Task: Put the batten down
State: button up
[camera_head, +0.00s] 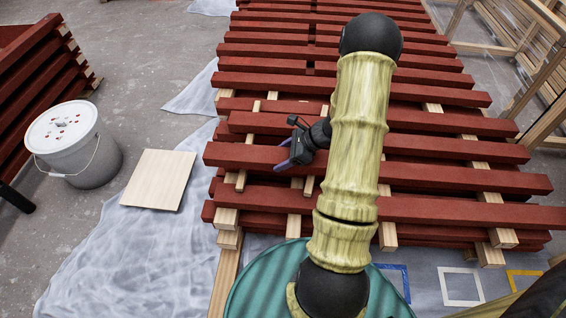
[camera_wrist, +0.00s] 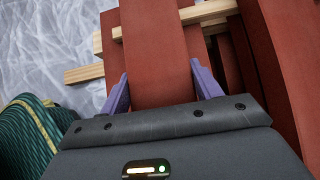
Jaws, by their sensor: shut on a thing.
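My gripper (camera_head: 289,153) is shut on a red-painted batten (camera_head: 240,156) over the stack, left of my arm in the head view. In the wrist view the batten (camera_wrist: 158,55) runs away from me between the two purple fingers of my gripper (camera_wrist: 160,86). It lies roughly parallel to the other red battens, above thin bare wood sticks (camera_wrist: 83,73). My arm hides its middle in the head view. I cannot tell whether its underside touches the sticks.
The stack of red battens (camera_head: 255,65) has bare wood spacers between layers. A white lidded bucket (camera_head: 88,168) and a pale board (camera_head: 160,180) are at left. A teal drum (camera_head: 262,290) is in front. Timber frames (camera_head: 505,40) stand at right.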

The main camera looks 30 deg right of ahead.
notch_tip(320, 180, down, 3)
jog(key=shift+f+b, duration=0.15)
jog(key=shift+b, duration=0.7)
jog(key=o, duration=1.7)
jog(key=p+v, duration=0.6)
jog(key=v, duration=0.6)
